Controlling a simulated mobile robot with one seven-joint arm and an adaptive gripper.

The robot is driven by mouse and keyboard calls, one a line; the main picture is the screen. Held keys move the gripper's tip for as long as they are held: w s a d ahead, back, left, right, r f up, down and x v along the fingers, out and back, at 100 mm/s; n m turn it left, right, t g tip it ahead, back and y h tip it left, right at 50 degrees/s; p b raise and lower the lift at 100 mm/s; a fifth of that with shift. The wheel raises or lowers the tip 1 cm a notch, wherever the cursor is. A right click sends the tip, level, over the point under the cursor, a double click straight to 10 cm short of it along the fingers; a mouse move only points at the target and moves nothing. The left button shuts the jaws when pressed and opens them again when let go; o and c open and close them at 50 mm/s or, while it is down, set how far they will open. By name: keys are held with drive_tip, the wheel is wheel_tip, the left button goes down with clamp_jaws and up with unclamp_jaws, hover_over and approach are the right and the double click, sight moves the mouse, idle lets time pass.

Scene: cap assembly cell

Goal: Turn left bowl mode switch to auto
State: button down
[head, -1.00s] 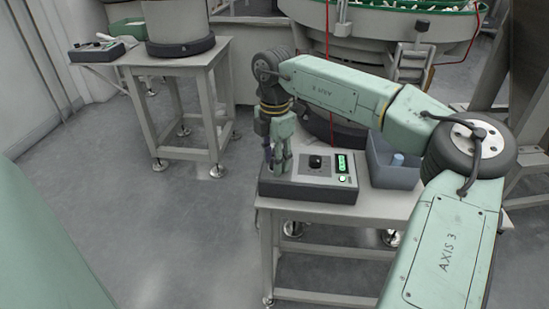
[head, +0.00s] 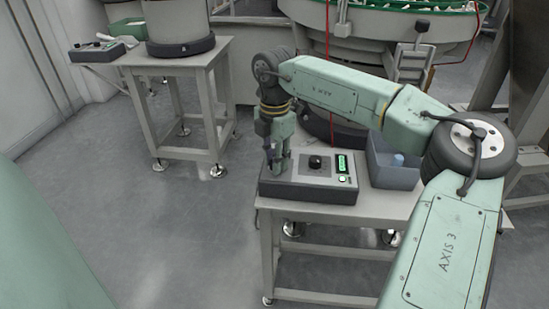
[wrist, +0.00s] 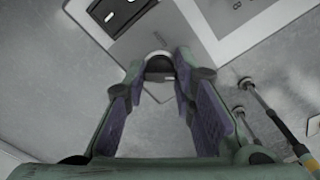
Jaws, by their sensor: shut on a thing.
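A grey control box (head: 312,188) sits on the near table, with a black dial (head: 315,162) and a lit green display (head: 342,164). My gripper (head: 276,166) points down at the left end of this box. In the wrist view, my gripper (wrist: 160,72) has its purple-padded fingers at both sides of a small dark switch knob (wrist: 159,64) on the box panel and is shut on it. A black rocker (wrist: 122,12) shows farther along the panel.
A blue-grey bin (head: 394,170) with a light-blue item stands right of the box. A large feeder bowl (head: 400,30) stands behind. A second control box (head: 96,50) sits at the back-left table (head: 190,62). The floor at left is clear.

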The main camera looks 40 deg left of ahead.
drive_tip(key=n, duration=0.4)
drive_tip(key=shift+p, duration=0.35)
drive_tip(key=n, duration=0.4)
drive_tip(key=shift+n+p, duration=0.35)
drive_tip(key=shift+n, duration=0.05)
drive_tip(key=n, duration=0.4)
drive_tip(key=shift+w+p, duration=0.1)
drive_tip(key=shift+p, duration=0.3)
drive_tip(key=shift+n, duration=1.9)
drive_tip(key=c, duration=1.3)
unclamp_jaws()
